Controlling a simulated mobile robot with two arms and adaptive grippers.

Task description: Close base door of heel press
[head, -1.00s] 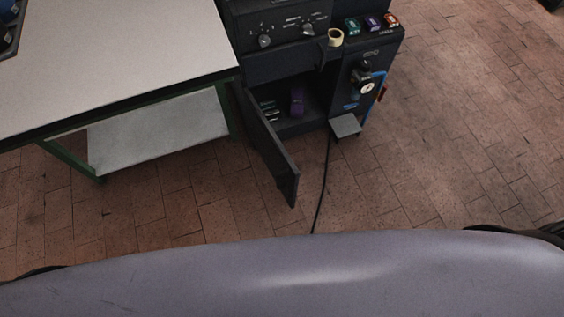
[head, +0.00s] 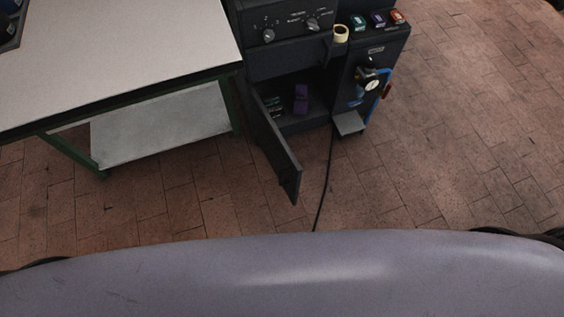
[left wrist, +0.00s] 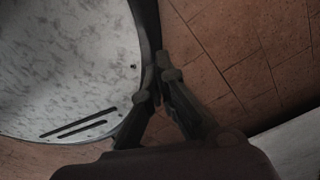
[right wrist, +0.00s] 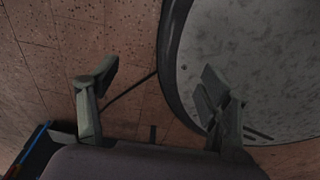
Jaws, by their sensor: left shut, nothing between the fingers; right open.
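The heel press (head: 289,61) is a dark cabinet at the top middle of the head view. Its base door (head: 274,153) stands wide open, hinged on the left and swung out toward me. Inside the open base are a purple item (head: 301,98) and small greenish items (head: 272,104). Neither gripper shows in the head view. My left gripper (left wrist: 162,84) is shut and empty in the left wrist view, above the floor beside my round base. My right gripper (right wrist: 160,76) is open and empty in the right wrist view. Neither touches the door.
A white-topped table (head: 120,60) with green legs and a lower shelf (head: 160,128) stands left of the press. A small grey pedal (head: 349,123) sits at its right foot. A black cable (head: 325,185) runs along the floor toward me. Brick floor (head: 450,150) at right is clear.

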